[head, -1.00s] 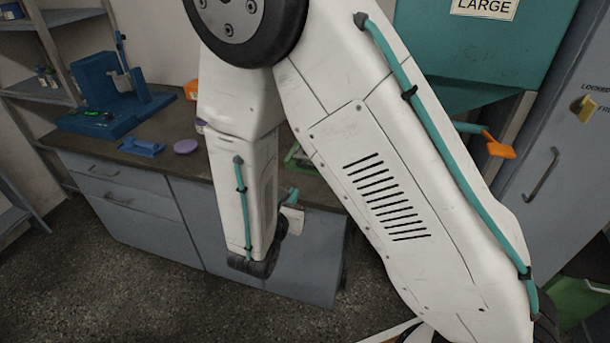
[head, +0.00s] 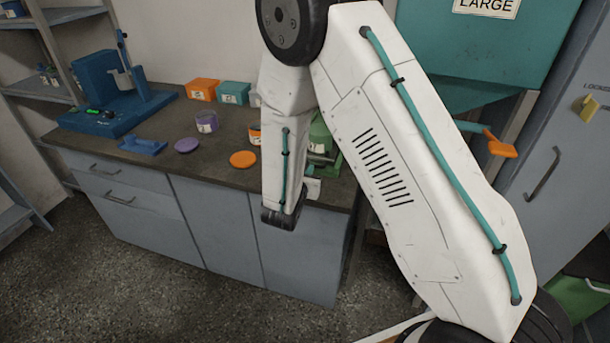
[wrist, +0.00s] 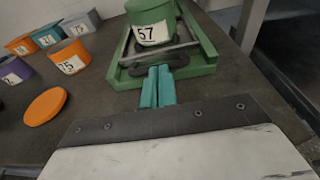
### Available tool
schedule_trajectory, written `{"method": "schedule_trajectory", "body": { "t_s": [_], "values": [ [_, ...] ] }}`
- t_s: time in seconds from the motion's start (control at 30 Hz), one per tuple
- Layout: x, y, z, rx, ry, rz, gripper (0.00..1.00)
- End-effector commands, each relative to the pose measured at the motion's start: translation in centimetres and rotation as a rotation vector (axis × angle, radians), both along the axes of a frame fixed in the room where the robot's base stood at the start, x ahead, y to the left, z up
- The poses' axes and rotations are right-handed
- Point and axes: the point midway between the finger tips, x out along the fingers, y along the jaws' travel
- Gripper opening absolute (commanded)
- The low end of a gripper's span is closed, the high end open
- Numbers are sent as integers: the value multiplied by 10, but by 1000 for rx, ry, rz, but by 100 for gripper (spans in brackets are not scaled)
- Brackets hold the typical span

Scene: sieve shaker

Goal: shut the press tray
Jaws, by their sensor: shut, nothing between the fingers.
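A green press-like frame (wrist: 198,50) with two raised side rails stands on the counter in the wrist view. Between its rails is a grey-edged tray (wrist: 182,52) with a dark rounded front part (wrist: 178,72). A green tub labelled 57 (wrist: 150,22) sits over the tray. My gripper (wrist: 158,72) is shut and empty, its teal fingers pointing at the tray's front. The fingertips are at or very close to the dark front part; I cannot tell whether they touch. In the head view the green frame (head: 322,150) is partly hidden behind my arm.
An orange disc (wrist: 45,106) lies left of my gripper, with an orange tub (wrist: 70,57) behind it. A purple tub (wrist: 14,70) and several others stand farther left. A blue machine (head: 105,90) stands at the counter's left end.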

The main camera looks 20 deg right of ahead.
Motion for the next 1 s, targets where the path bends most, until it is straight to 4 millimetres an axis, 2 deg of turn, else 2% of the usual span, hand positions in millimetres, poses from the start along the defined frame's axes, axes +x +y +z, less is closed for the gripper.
{"method": "schedule_trajectory", "body": {
  "t_s": [0.33,0.7,1.0],
  "values": [
    [3,-2,0,1,0,-1,0],
    [61,-45,0,2,-2,-3,0],
    [69,-50,0,0,0,0,0]
  ]
}}
